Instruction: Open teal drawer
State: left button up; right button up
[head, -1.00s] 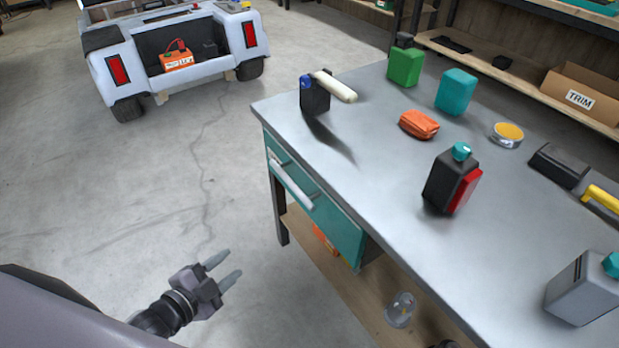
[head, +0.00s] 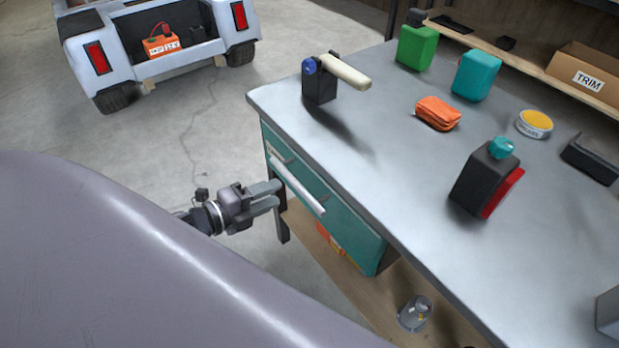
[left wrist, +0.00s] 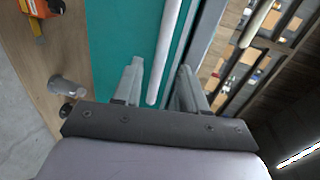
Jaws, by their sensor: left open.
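The teal drawer (head: 335,222) is in the bench's front, below the grey top, and looks shut. Its long pale bar handle (head: 298,186) runs along the front. My left gripper (head: 279,194) is at the handle, near its far half in the head view. In the left wrist view the open fingers (left wrist: 158,85) stand on either side of the handle bar (left wrist: 165,50), with a gap to each finger. The teal front (left wrist: 115,35) fills the view behind the left finger. My right gripper is not in view.
The bench top (head: 400,160) holds a black clamp-like item with a pale handle (head: 345,72), an orange pouch (head: 438,113) and several containers. A wooden lower shelf (head: 320,255) is under the drawer. Open floor (head: 170,130) lies left of the bench.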

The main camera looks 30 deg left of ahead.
aim_at(296, 181)
pick_arm(q)
jog(key=shift+b+x, duration=0.45)
jog(key=shift+x, duration=3.3)
jog(key=shift+c, duration=0.2)
grip_shut()
